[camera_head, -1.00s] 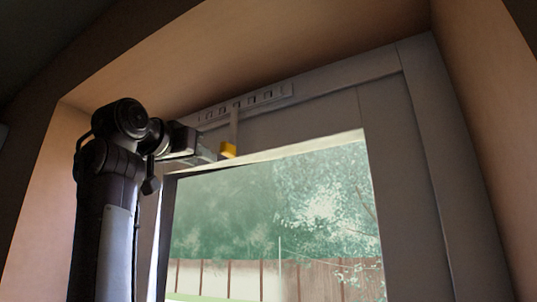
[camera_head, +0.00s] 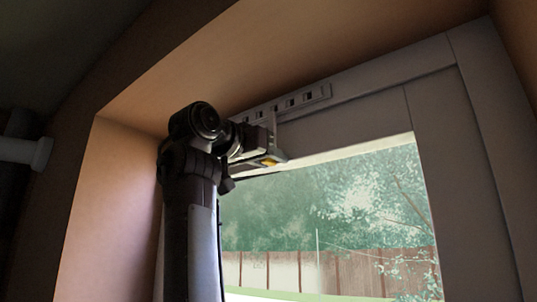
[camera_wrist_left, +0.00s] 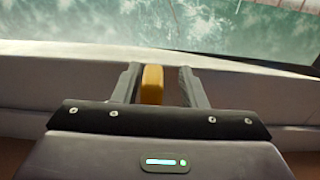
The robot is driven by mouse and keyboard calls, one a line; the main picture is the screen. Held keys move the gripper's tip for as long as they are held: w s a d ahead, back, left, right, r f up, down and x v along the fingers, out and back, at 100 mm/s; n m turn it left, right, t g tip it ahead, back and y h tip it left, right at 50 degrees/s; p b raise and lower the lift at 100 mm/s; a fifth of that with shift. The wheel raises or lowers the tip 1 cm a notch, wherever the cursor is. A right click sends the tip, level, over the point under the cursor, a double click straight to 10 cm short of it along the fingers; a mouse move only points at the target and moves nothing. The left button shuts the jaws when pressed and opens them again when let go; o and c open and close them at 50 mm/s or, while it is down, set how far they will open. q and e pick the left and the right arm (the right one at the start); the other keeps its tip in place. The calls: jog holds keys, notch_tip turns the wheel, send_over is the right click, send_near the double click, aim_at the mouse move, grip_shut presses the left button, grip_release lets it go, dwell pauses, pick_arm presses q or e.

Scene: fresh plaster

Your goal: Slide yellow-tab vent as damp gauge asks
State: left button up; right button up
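The slotted vent strip (camera_head: 318,94) runs along the top of the window frame, its left part hidden behind my left arm. A pale stem hangs from it to the yellow tab (camera_head: 270,162). My left gripper (camera_head: 276,158) is at the tab. In the left wrist view the yellow tab (camera_wrist_left: 153,85) stands between the two fingers of my left gripper (camera_wrist_left: 160,76), close to the left finger, with a clear gap to the right finger. The gripper is open. I cannot make out a damp gauge. My right gripper is not in view.
The window pane (camera_head: 330,215) shows trees and a fence outside. The plaster side wall (camera_head: 110,210) of the recess is left of my arm, and its ceiling (camera_head: 290,55) slopes close above. A pale rounded fixture (camera_head: 25,151) shows at the far left.

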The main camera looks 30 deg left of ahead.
pick_arm(q)
jog(key=shift+w+d, duration=0.15)
jog(key=shift+w, duration=0.05)
jog(key=shift+c, duration=0.2)
jog(key=shift+s, duration=0.1)
grip_shut()
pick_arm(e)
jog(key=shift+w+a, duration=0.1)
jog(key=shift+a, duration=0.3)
pick_arm(q)
jog(key=shift+d, duration=0.6)
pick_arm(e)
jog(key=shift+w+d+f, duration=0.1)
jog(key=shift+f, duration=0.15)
pick_arm(q)
jog(key=shift+c, duration=1.4)
grip_release()
jog(key=shift+o, duration=1.4)
jog(key=shift+s+d, duration=0.1)
jog(key=shift+o, duration=0.2)
jog(key=shift+d, duration=0.1)
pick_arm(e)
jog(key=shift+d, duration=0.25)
